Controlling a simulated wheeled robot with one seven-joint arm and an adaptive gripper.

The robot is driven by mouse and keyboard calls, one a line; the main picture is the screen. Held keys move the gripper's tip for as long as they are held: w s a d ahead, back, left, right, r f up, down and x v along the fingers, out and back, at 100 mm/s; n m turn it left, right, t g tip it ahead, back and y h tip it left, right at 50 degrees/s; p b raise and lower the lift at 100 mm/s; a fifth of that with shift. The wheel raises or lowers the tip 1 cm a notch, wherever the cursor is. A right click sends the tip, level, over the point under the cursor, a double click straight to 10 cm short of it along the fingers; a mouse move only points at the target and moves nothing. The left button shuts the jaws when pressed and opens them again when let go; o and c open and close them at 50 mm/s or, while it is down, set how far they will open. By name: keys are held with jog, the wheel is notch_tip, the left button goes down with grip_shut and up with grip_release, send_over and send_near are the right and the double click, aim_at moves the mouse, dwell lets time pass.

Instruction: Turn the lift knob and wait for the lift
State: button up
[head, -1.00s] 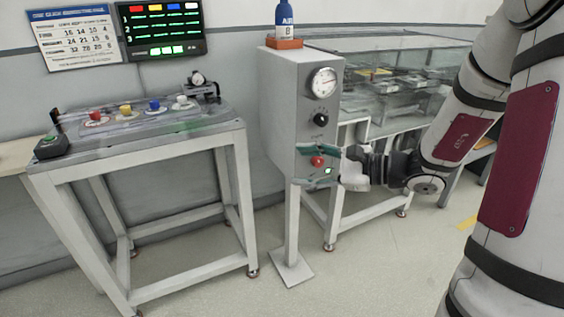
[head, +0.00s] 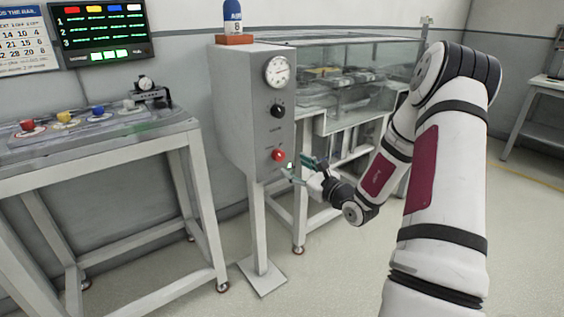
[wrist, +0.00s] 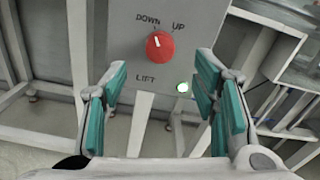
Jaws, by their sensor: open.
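The lift knob (wrist: 160,46) is red and round, on the grey control box, with "DOWN" and "UP" above it and "LIFT" below. Its white mark points up and slightly left, towards "DOWN". In the head view the knob (head: 279,155) sits low on the face of the box (head: 240,110). My gripper (head: 303,167) is open, its teal fingers spread, in front of and slightly below the knob. In the wrist view the gripper (wrist: 158,100) holds nothing, and the knob shows above and between the fingertips, apart from them. A small lit lamp (wrist: 183,88) is below right of the knob.
A black knob (head: 278,110) and a dial gauge (head: 277,71) are above the red knob. A glass-walled tank (head: 350,75) stands behind the box. A table with coloured knobs (head: 95,135) is at left. Open floor lies in front.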

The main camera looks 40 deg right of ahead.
aim_at(281, 157)
jog(key=w+b, duration=0.1)
jog(key=w, duration=0.6)
jog(key=shift+w+a, duration=0.15)
jog(key=shift+c, duration=0.3)
jog(key=c, duration=1.1)
